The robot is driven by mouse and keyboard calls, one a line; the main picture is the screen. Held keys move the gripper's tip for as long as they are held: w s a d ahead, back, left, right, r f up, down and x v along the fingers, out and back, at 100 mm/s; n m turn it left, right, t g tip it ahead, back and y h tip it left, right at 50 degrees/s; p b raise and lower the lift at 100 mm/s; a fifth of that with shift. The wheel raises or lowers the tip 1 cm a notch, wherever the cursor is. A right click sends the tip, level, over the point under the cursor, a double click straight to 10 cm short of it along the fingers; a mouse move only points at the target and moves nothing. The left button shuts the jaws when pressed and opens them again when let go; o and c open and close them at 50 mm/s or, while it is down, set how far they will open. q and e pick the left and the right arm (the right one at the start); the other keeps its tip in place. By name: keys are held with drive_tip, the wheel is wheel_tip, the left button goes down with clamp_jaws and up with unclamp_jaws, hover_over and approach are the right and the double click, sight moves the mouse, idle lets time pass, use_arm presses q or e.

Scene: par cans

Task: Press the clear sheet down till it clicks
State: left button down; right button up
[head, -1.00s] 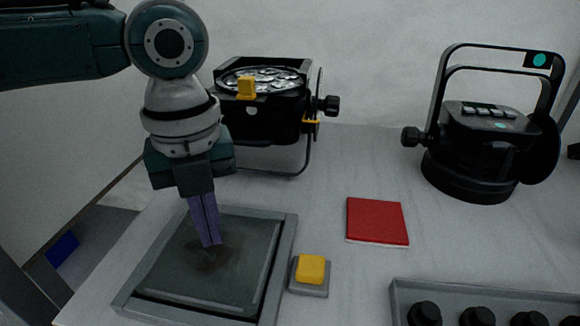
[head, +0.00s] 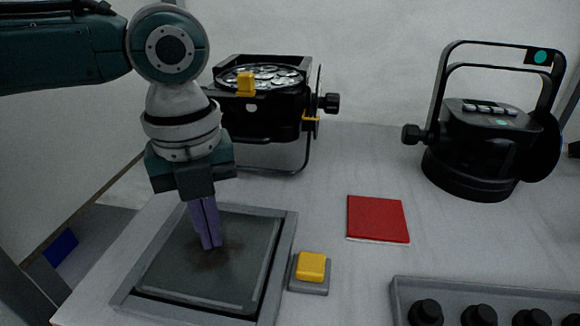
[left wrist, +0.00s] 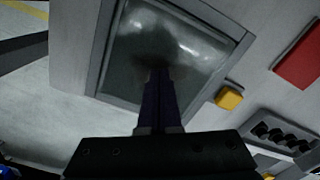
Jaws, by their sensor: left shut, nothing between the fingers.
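The clear sheet (head: 235,280) lies in a grey square frame (head: 288,250) on the table, at the lower left of the head view. It also shows, glossy, in the left wrist view (left wrist: 190,50). My left gripper (head: 212,247) is shut and empty, pointing down with its purple fingertips at the middle of the sheet. A dark smudge or shadow surrounds the tips. I cannot tell whether they touch the sheet. In the left wrist view the fingers (left wrist: 158,75) hide part of the sheet. My right gripper is not in view.
A yellow button block (head: 311,267) sits just right of the frame. A red square (head: 377,219) lies farther right. A lamp (head: 262,110) stands behind, another lamp (head: 480,150) at right. A grey tray (head: 450,290) with black knobs is at the front right.

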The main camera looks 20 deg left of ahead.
use_arm(q)
drive_tip(key=shift+f, duration=0.55)
wheel_tip(320, 180, up, 7)
drive_tip(key=p, duration=0.7)
drive_tip(key=shift+r+p, duration=0.1)
drive_tip(key=shift+p, duration=0.3)
